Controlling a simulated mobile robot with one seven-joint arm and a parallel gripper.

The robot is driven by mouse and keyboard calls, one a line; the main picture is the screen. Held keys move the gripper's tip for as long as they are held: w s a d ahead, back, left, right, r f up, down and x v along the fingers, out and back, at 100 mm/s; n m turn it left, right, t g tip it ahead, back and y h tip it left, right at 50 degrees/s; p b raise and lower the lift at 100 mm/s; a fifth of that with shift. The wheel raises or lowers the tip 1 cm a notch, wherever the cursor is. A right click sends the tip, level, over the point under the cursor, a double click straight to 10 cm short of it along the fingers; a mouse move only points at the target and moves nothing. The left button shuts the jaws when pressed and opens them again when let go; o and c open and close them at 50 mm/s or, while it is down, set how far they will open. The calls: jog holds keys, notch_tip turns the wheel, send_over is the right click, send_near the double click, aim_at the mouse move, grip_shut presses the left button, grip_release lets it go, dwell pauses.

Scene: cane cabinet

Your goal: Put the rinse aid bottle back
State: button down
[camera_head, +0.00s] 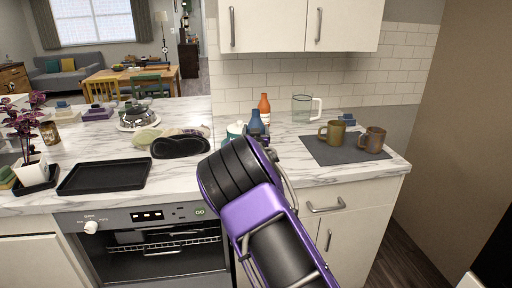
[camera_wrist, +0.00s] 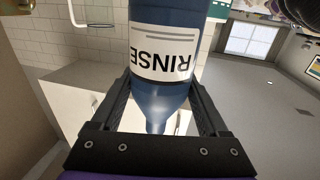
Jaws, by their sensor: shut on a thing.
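The rinse aid bottle is blue with a white label reading RINSE. It shows in the wrist view (camera_wrist: 165,40), upside down in that picture, between the two black fingers. My gripper (camera_wrist: 160,92) is shut on its lower-in-picture, narrowing part. In the head view the blue bottle (camera_head: 257,122) stands up just beyond my gripper (camera_head: 262,140), over the marble counter (camera_head: 225,110). My purple and black arm hides its lower part. I cannot tell whether it touches the counter.
An orange bottle (camera_head: 264,106) stands behind the blue one. A teal-and-white container (camera_head: 234,130) is to its left. White upper cabinets (camera_head: 270,25) hang above.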

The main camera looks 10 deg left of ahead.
jog(key=shift+f, duration=2.65)
grip_release()
jog(key=shift+s+r, duration=0.1)
jog(key=shift+r, duration=0.1)
jog(key=s+d, duration=0.1)
jog(key=s, duration=1)
jog(key=shift+s+b, duration=0.3)
jog(key=shift+s, duration=0.1)
